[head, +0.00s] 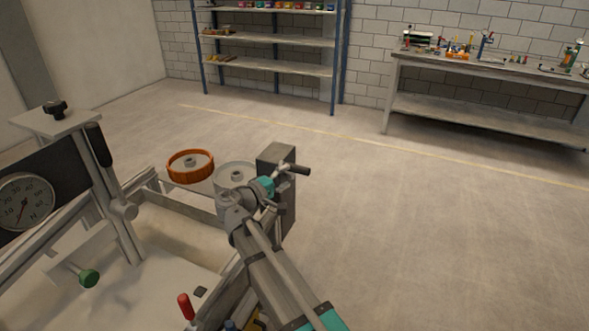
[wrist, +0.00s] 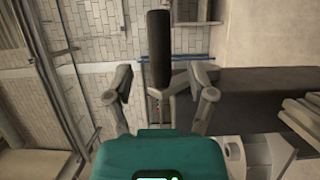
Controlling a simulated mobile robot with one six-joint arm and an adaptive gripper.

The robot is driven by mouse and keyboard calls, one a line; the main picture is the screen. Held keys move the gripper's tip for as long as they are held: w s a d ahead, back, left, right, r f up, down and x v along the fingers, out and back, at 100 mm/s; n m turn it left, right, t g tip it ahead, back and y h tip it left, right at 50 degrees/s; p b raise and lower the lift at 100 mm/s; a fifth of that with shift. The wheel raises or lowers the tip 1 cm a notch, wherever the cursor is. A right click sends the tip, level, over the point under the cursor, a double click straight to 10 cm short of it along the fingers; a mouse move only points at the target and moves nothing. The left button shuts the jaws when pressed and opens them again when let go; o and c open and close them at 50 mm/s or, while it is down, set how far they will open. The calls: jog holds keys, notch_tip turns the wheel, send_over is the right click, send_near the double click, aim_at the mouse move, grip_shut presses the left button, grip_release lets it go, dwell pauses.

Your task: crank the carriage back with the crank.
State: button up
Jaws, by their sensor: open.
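The crank's dark handle (head: 299,170) sticks out to the right near the top of a grey box (head: 285,153) at the sandbed's far corner. In the wrist view the black handle (wrist: 158,48) shows between and beyond my gripper's two fingers. My gripper (head: 280,187) is open beside the crank, its fingers (wrist: 162,80) apart on either side of the handle's line, with gaps visible on both sides. The crank arm is partly hidden by my gripper. A frame with a round dial (head: 24,201) stands over the sandbed at left; I cannot tell which part is the carriage.
A green knob (head: 88,278) and a red handle (head: 186,305) are nearer. Shelves (head: 270,68) and a workbench (head: 480,68) stand far back. Floor at right is clear.

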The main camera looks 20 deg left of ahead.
aim_at(295, 171)
jog(key=shift+x, duration=2.9)
grip_shut()
